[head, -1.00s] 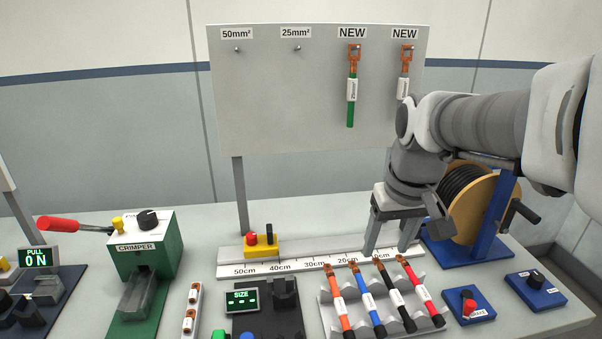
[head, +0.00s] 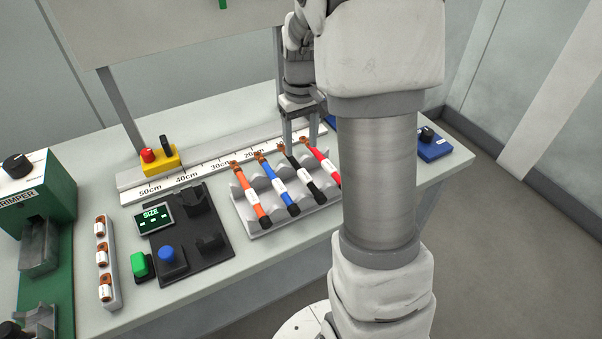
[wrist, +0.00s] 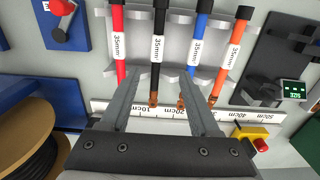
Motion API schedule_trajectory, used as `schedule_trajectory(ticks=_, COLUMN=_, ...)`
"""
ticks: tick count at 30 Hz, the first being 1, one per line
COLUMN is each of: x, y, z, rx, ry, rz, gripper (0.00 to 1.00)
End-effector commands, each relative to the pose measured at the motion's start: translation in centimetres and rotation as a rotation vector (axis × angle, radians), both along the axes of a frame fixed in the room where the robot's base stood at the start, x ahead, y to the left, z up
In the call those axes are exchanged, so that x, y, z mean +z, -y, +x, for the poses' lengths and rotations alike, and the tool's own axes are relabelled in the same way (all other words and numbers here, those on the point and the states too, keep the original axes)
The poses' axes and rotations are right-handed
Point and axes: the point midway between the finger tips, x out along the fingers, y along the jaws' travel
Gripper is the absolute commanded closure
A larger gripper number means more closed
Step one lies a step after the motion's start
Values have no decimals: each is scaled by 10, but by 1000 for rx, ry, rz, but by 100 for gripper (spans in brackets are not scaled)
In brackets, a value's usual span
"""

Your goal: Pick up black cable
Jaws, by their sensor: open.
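The black cable (head: 303,180) lies in the grey rack (head: 250,230) between the blue cable (head: 276,183) on its left and the red cable (head: 319,162) on its right. It has a white label and a copper lug. My gripper (head: 301,140) is open, above the rack's far edge by the lug ends. In the wrist view the black cable (wrist: 156,70) shows between the open fingers of my gripper (wrist: 172,88), its lug nearest to me and close to the left finger. The jaws hold nothing.
An orange cable (head: 250,190) lies at the rack's left end. A ruler strip (head: 205,172) runs behind the rack. A black fixture (head: 190,235) with a size display stands to the left. A cable reel (wrist: 32,140) shows in the wrist view.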

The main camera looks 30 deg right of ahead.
Motion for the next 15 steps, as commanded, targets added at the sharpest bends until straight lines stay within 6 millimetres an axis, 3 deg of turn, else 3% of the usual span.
schedule_trajectory(ticks=3, x=-23, y=0, z=-1, rx=-1, ry=-3, rz=1, gripper=38)
schedule_trajectory(ticks=11, x=-42, y=1, z=0, rx=-2, ry=-1, rz=1, gripper=38)
schedule_trajectory(ticks=15, x=-62, y=4, z=1, rx=-1, ry=-4, rz=1, gripper=38)
